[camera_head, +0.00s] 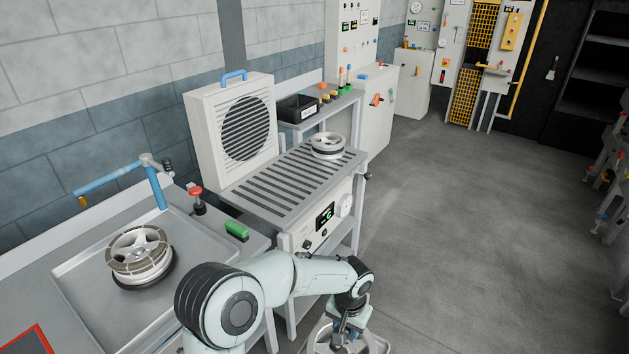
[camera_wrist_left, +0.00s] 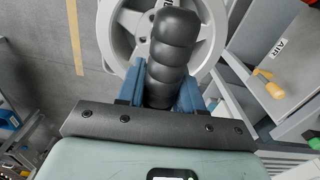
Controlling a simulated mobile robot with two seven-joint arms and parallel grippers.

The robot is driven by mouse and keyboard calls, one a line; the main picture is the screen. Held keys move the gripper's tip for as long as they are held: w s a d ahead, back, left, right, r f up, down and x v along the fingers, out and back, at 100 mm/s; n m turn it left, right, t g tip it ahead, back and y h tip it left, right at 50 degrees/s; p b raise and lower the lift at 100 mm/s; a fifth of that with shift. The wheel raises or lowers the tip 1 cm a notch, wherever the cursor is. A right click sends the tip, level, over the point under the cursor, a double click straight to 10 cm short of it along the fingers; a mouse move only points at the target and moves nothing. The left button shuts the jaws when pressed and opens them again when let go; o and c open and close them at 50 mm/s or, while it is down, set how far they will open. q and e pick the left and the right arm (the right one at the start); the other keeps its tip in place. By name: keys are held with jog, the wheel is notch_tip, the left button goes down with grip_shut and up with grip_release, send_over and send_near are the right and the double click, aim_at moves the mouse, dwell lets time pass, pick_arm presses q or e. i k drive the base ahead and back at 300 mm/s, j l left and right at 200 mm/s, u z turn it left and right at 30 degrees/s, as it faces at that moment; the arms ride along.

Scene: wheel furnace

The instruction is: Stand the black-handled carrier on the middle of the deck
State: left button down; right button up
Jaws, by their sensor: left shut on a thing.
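The carrier shows in the left wrist view as a black ribbed handle (camera_wrist_left: 172,60), with a pale spoked wheel shape (camera_wrist_left: 122,20) below it. In the head view its pale round rim (camera_head: 378,346) shows at the bottom edge, partly cut off. My left gripper (camera_head: 343,336) is shut on the black handle, with blue fingers on both sides of it. The deck is a grey slotted top (camera_head: 285,178) on a bench, up and left of the gripper. A white wheel (camera_head: 328,144) lies toward its far right end. The carrier is off the deck, in front of the bench. My right gripper is out of view.
A white fan box (camera_head: 233,130) with a blue handle stands behind the deck. A black bin (camera_head: 297,108) sits on a shelf behind. A tray (camera_head: 75,275) at left holds another wheel (camera_head: 139,255). The floor (camera_head: 460,200) at right is clear.

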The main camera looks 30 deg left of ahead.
aim_at(284, 182)
jog(key=i+l+u, duration=0.1)
jog(key=i, duration=0.85)
jog(key=i+l+u, duration=0.25)
jog(key=i+u, duration=0.25)
jog(key=i, duration=0.15)
jog(key=i+l+u, duration=0.5)
jog(key=i+l, duration=0.05)
jog(key=i, duration=0.05)
